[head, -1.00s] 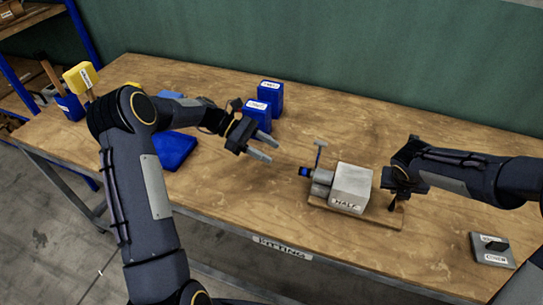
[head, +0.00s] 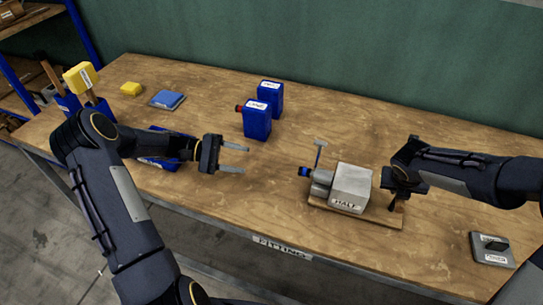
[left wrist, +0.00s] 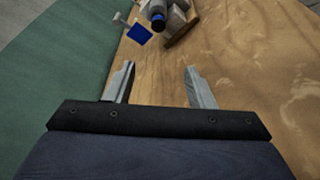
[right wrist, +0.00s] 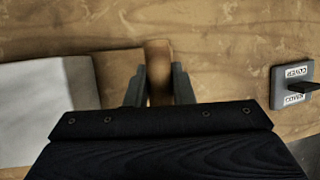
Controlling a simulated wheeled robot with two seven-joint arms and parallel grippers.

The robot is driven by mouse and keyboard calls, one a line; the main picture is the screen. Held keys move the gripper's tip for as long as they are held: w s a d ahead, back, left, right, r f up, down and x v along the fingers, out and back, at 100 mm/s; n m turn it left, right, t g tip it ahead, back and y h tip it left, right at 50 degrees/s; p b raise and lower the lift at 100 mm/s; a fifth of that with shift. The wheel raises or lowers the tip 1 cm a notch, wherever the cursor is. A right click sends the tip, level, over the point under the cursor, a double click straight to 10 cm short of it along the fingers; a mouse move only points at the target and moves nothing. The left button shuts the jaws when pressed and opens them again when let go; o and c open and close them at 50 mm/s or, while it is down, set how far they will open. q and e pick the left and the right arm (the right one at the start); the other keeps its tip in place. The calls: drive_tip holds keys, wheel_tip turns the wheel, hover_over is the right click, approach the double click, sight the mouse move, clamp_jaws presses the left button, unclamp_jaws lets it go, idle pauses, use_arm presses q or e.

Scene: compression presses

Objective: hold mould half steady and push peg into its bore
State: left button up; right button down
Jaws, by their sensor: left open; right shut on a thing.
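The mould half (head: 352,186) is a grey block labelled "HALF" on a wooden board (head: 325,208). A grey cylinder sticks out of its left face, with a blue-banded, dark-ended peg (head: 304,171) at its end. The peg also shows in the left wrist view (left wrist: 158,21); its depth in the bore is hidden. My left gripper (head: 245,160) is open and empty, left of the peg and apart from it, fingers pointing towards it. My right gripper (right wrist: 159,72) is shut on a brown wooden piece (right wrist: 159,55) at the board's right end, beside the block.
Blue bottles (head: 257,120) stand further back. A blue tray (head: 170,148) lies by my left arm, and a grey cover plate (head: 491,249) lies at front right. Bare tabletop lies between my left gripper and the peg.

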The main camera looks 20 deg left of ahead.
use_arm(q)
drive_tip(key=shift+c, duration=0.9)
drive_tip(key=w+d+m+g, duration=0.1)
drive_tip(key=d, duration=0.2)
drive_tip(key=w+d+f+g+h, duration=0.1)
drive_tip(key=d, duration=0.2)
drive_tip(key=w+d+f+m+g+h, duration=0.1)
drive_tip(key=d, duration=0.1)
drive_tip(key=shift+w+d+m+g, duration=0.25)
drive_tip(key=shift+d+m+g, duration=0.05)
drive_tip(key=shift+d+g, duration=0.1)
clamp_jaws()
approach(313, 174)
drive_tip(key=shift+w+d+f, duration=0.1)
drive_tip(key=shift+d+f, duration=0.2)
drive_tip(key=shift+d, duration=0.3)
drive_tip(key=shift+w+d+f, duration=0.1)
drive_tip(key=shift+d+f, duration=0.2)
drive_tip(key=shift+d, duration=0.35)
